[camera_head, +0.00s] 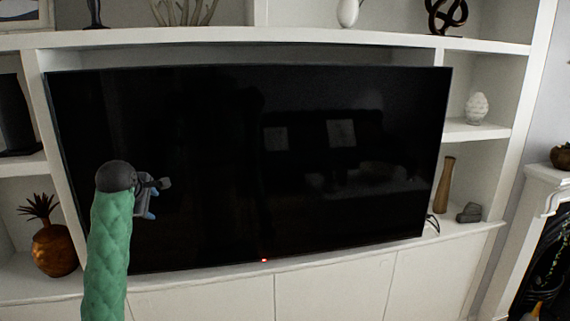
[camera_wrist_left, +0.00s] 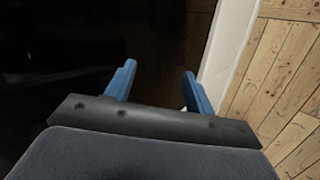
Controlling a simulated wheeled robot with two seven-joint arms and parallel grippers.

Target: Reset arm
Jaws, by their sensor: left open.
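My left arm, in a green quilted sleeve, rises at the left of the head view. My left gripper (camera_head: 156,198) is at its top, in front of the dark television screen. In the left wrist view its two blue fingers (camera_wrist_left: 158,85) stand apart with nothing between them. My right gripper is in neither view.
A large black television (camera_head: 330,170) fills the middle of a white shelf unit (camera_head: 330,288). A pineapple ornament (camera_head: 54,250) stands at the left, a brown vase (camera_head: 444,185) at the right. A fireplace (camera_head: 545,195) is at the far right. Floorboards (camera_wrist_left: 275,75) show in the wrist view.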

